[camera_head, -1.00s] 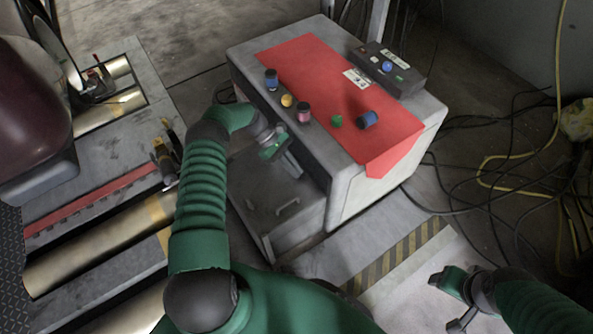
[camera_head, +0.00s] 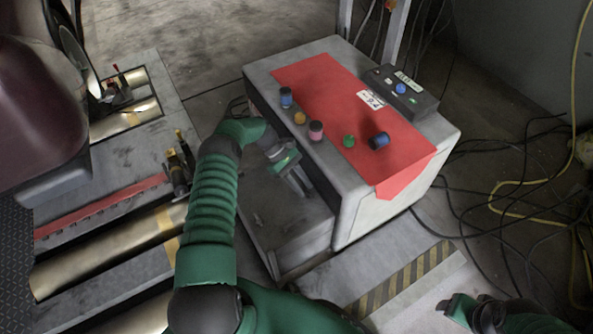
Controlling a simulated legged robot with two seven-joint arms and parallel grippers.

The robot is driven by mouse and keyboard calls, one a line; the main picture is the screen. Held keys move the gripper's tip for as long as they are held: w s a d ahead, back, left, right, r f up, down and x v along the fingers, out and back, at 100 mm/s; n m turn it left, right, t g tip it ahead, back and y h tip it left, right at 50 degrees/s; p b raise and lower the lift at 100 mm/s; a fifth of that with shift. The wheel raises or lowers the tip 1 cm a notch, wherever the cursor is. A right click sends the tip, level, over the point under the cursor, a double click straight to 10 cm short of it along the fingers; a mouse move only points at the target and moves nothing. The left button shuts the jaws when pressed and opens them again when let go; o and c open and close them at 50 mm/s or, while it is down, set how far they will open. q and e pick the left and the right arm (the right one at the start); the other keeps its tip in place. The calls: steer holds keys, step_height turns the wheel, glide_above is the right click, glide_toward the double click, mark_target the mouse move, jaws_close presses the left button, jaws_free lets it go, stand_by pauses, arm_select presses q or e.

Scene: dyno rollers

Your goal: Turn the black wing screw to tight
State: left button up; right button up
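I cannot single out the black wing screw for sure. Small dark and brass fittings (camera_head: 177,172) stand upright at the inner edge of the roller bed, left of my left arm. A second dark fitting with a red-tipped lever (camera_head: 118,88) sits farther back beside a roller. My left gripper (camera_head: 305,188) hangs by the front of the grey cabinet, well right of these fittings. Its dark fingers lie close together in this view, and I see nothing held. My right gripper (camera_head: 452,322) is low at the right, partly cut off by the bottom edge, with one finger showing, far from the fittings.
Metal rollers (camera_head: 70,268) lie at left below a maroon body (camera_head: 35,115). Cables (camera_head: 520,190) cover the right floor.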

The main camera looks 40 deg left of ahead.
arm_select(q)
steer(key=b+v, duration=0.3)
steer(key=v, duration=1.2)
steer(key=shift+s+d+r+b, duration=0.25)
steer(key=shift+s+r+b, duration=0.1)
steer(key=shift+s, duration=0.15)
steer(key=shift+o, duration=1.4)
steer(key=shift+w, duration=0.1)
steer(key=o, duration=0.5)
steer(key=y+p, duration=0.1)
steer(key=w+f+m+y+p, duration=0.1)
steer(key=y, duration=0.1)
steer(key=w+a+f+m+y+p, duration=0.1)
steer(key=shift+g+y, duration=0.3)
steer(key=shift+g, duration=0.1)
steer(key=s+d+r+m+t+y+p, duration=0.2)
steer(key=s+d+r+m+t+p, duration=0.15)
steer(key=d+m, duration=0.4)
steer(key=s+d+r+m+t+y+p, duration=0.2)
steer(key=s+d+m, duration=0.35)
steer(key=m, duration=0.35)
steer(key=shift+n, duration=0.25)
steer(key=b+x, duration=1)
steer(key=x, duration=0.5)
steer(key=shift+w+d+f, duration=0.15)
steer(key=shift+w+f, duration=0.1)
steer(key=shift+f, duration=0.1)
steer(key=shift+w+f, duration=0.3)
steer(key=shift+f, duration=0.15)
